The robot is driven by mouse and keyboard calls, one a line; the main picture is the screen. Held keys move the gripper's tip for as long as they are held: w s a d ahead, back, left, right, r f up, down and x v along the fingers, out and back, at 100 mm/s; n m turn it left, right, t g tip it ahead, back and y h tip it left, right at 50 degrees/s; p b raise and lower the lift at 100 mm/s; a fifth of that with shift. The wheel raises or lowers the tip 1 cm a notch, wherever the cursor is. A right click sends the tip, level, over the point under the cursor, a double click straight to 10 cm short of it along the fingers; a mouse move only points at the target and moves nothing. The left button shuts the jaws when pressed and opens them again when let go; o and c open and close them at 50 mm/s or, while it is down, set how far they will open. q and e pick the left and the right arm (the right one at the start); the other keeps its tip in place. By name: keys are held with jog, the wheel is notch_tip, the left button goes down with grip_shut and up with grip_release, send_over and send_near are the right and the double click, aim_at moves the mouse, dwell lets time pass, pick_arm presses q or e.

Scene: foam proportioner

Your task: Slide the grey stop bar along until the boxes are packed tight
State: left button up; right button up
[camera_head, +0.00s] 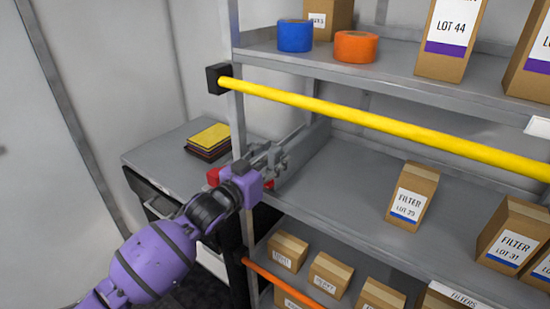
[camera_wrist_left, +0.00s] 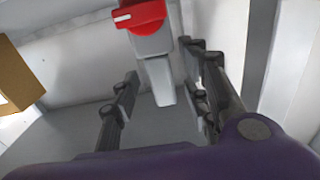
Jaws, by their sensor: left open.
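The grey stop bar (camera_head: 304,152) stands at the left end of the middle shelf, running from front to back. In the left wrist view a grey upright part (camera_wrist_left: 155,70) with a red knob (camera_wrist_left: 140,15) shows between my fingers. My left gripper (camera_head: 276,152) is open at the bar's front end; its fingers (camera_wrist_left: 162,85) lie either side of the grey part, and contact is unclear. On the same shelf a filter box marked LOT 39 (camera_head: 412,194) stands apart from the bar. A LOT 31 box (camera_head: 512,236) stands farther right. My right gripper is not in view.
A yellow rail (camera_head: 380,128) crosses the shelf front above my gripper. The middle shelf (camera_head: 340,190) is bare between bar and LOT 39 box. Blue tape (camera_head: 295,36) and orange tape (camera_head: 356,47) sit above. An orange rail (camera_head: 282,284) and more boxes are below.

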pick_arm(q)
jog(key=shift+w+d, duration=0.35)
jog(key=shift+w, duration=0.1)
jog(key=shift+c, duration=0.2)
grip_shut()
jog(key=shift+d+f, duration=0.1)
jog(key=shift+d, duration=0.05)
